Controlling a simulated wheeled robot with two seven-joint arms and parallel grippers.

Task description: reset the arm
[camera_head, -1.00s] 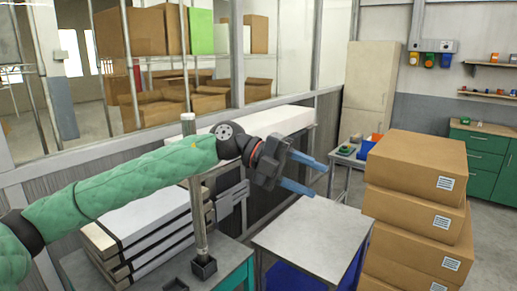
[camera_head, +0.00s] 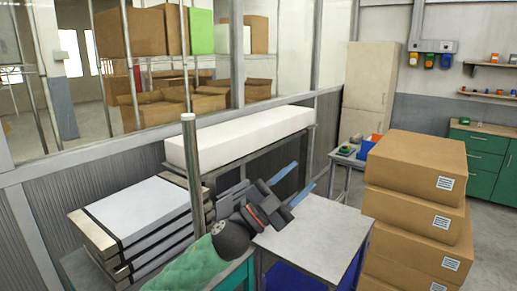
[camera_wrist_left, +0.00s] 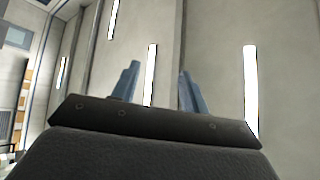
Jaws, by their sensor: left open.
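My left gripper (camera_head: 293,184) is open and empty, its two blue fingers apart and pointing up and to the right. In the head view it is in front of the long white block on its stand, above the left edge of the grey-topped table. Its green-sleeved arm comes in from the bottom. In the left wrist view the open fingers (camera_wrist_left: 157,88) have only the ceiling or wall and its light strips behind them. My right gripper is not in view.
A metal post (camera_head: 192,170) stands just left of the arm, beside stacked white-topped cases (camera_head: 140,210). The grey-topped table (camera_head: 315,240) is bare on top. Stacked cardboard boxes (camera_head: 415,170) stand at right. The long white block (camera_head: 245,135) lies behind.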

